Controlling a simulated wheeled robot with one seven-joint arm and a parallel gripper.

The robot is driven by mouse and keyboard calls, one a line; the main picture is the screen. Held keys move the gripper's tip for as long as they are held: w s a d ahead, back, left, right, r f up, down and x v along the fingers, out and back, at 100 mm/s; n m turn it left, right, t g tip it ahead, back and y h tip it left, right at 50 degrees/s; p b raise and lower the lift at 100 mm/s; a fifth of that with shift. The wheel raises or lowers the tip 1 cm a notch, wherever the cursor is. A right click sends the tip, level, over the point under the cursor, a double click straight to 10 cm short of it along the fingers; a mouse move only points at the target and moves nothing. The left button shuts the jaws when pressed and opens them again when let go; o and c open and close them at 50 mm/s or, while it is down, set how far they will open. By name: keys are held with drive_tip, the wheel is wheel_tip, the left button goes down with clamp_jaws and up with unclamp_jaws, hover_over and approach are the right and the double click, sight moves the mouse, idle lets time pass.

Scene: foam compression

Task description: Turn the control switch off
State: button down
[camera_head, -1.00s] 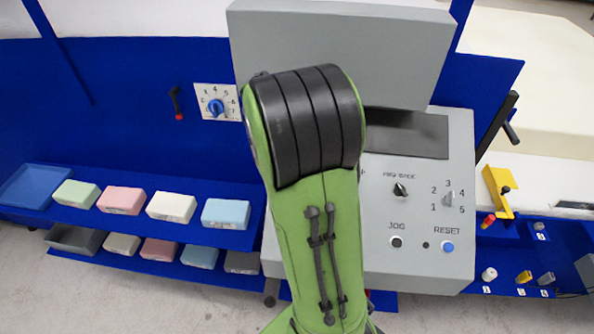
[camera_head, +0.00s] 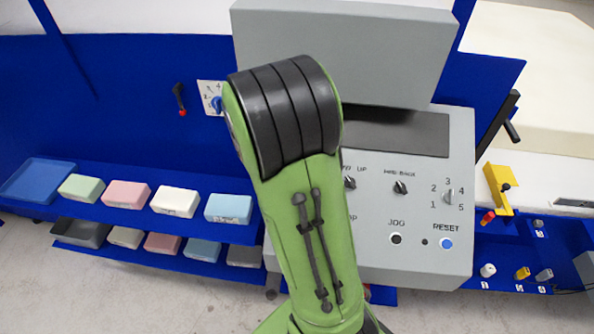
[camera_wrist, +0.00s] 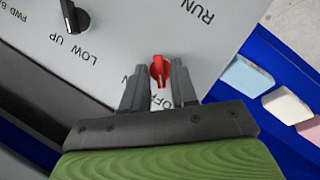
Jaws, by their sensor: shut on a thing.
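The control switch is a red knob (camera_wrist: 158,71) on a grey panel face (camera_wrist: 140,35) in the wrist view. The lettering OFF shows just below it and RUN to the upper right. My gripper (camera_wrist: 158,76) is shut on the knob, one grey finger on each side of it. The knob's long side runs roughly up and down in that picture. In the head view my arm hides my gripper and the red knob.
A black knob (camera_wrist: 72,17) marked LOW UP is left of my gripper in the wrist view. The grey console (camera_head: 420,260) also carries a JOG button (camera_head: 396,239) and a blue RESET button (camera_head: 446,244). Foam blocks (camera_head: 175,201) lie on blue shelves at left.

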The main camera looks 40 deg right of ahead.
drive_tip(key=c, duration=1.2)
unclamp_jaws()
drive_tip(key=shift+r, duration=0.1)
drive_tip(key=p+v, duration=0.4)
drive_tip(key=v, duration=1.1)
drive_tip(key=shift+a+r, duration=0.15)
drive_tip(key=shift+r, duration=0.15)
